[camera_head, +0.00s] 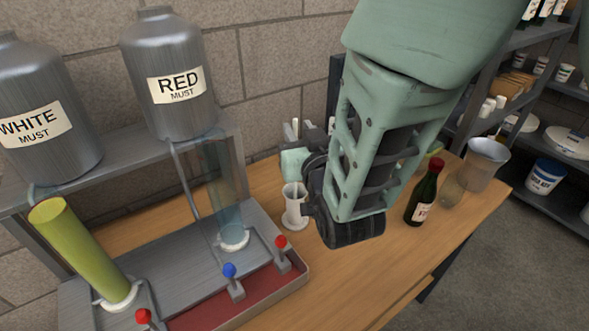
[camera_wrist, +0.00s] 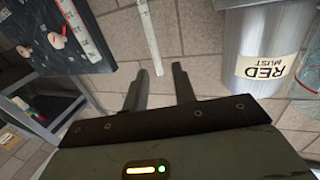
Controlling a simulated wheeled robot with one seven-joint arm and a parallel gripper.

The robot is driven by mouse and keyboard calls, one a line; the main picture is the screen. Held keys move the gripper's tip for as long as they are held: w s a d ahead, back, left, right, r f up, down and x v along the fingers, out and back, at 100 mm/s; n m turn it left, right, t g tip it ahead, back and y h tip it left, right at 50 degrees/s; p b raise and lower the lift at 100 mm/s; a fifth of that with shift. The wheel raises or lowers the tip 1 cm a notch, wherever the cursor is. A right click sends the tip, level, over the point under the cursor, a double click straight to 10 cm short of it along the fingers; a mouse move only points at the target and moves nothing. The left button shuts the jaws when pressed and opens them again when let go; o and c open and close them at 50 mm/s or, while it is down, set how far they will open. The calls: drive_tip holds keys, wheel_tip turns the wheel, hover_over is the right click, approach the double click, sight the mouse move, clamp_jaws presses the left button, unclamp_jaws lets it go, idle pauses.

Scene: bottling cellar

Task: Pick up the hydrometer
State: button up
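A small white cup-like holder (camera_head: 294,213) stands on the wooden bench beside my wrist, with a thin pale rod in it. This rod may be the hydrometer, but it is too small to be sure. My gripper (camera_wrist: 158,82) is open in the wrist view, its two dark fingers apart with nothing between them. It points toward the brick wall. A long pale strip (camera_wrist: 150,38) shows beyond the fingertips; I cannot tell what it is.
Left are a yellow-green cylinder (camera_head: 77,250), a clear blue cylinder (camera_head: 226,200) and a red tray (camera_head: 243,308) with levers. Two steel must tanks (camera_head: 170,75) stand above. The front bench is clear.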

sight(296, 124)
drive_tip(key=p+x, duration=0.1)
drive_tip(key=x, duration=0.2)
drive_tip(key=shift+w, duration=0.3)
clamp_jaws()
drive_tip(key=shift+r, duration=0.1)
wheel_tip(296, 124, up, 18)
drive_tip(key=b, duration=0.1)
idle(0.4)
idle(0.5)
